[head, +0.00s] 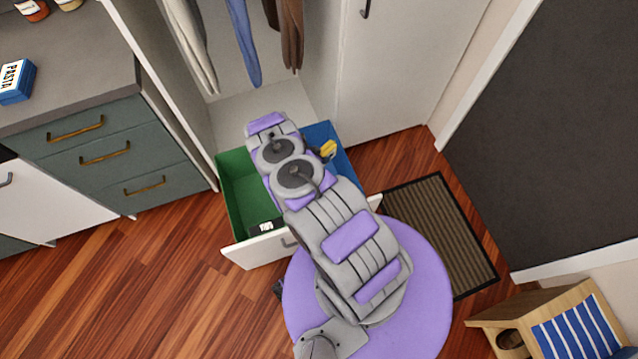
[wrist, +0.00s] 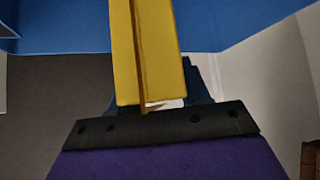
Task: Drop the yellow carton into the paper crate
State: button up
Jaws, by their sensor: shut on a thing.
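The yellow carton (head: 328,150) shows beside my arm in the head view, over the blue crate (head: 318,131) in the pulled-out drawer. In the wrist view the carton (wrist: 146,50) stands out from my gripper (wrist: 150,108), which is shut on its near end. Blue crate walls (wrist: 75,28) surround the far part of the view. I see no label on the blue crate, and I cannot tell the carton's exact height over it. My arm hides most of my gripper and part of the crate in the head view.
A green crate (head: 236,172) fills the drawer's left side and holds a dark item with a white label (head: 266,228). The drawer front (head: 262,250) is white. Clothes (head: 242,40) hang behind. A counter with a blue pasta box (head: 16,82) stands left.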

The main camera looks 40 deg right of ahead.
jog(key=shift+f, duration=0.1)
jog(key=o, duration=1.2)
jog(key=p+v, duration=0.4)
jog(key=v, duration=1.3)
jog(key=shift+a, duration=0.15)
jog(key=shift+w, duration=0.1)
